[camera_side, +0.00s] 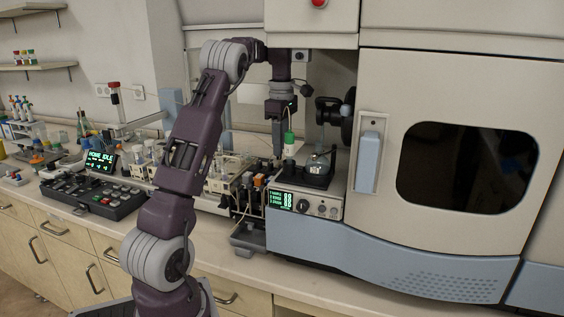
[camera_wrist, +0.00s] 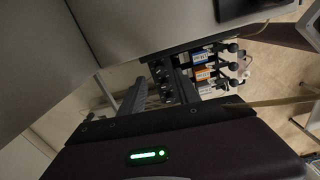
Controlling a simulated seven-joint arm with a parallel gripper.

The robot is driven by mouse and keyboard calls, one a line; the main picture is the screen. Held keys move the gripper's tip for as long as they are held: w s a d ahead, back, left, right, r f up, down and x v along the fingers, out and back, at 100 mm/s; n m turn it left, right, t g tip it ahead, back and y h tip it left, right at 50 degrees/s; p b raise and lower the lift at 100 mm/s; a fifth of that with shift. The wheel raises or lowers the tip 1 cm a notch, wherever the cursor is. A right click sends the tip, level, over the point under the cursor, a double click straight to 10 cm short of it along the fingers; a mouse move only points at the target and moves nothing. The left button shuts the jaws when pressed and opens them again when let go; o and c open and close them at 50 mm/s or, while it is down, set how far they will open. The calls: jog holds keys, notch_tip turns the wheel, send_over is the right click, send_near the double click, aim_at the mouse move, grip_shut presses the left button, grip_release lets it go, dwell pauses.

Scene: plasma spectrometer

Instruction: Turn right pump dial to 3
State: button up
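The pump unit with a green-lit display (camera_side: 287,200) stands in front of the large cabinet in the side view. Its front carries a dark round dial (camera_side: 303,205) beside the display and a smaller dial (camera_side: 322,209) to the right of it. The dial settings are too small to read. My gripper (camera_side: 277,153) points down above and behind the unit, apart from the dials.
A green-capped bottle (camera_side: 289,145) and a glass flask (camera_side: 318,164) stand on top of the unit, close to my gripper. Small bottles with blue (camera_wrist: 201,56) and orange (camera_wrist: 202,73) labels show in the wrist view. A control panel (camera_side: 92,193) lies left on the bench.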

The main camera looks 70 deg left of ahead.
notch_tip(320, 180, down, 6)
jog(key=shift+r, duration=0.2)
grip_shut()
jog(key=shift+m, duration=1.6)
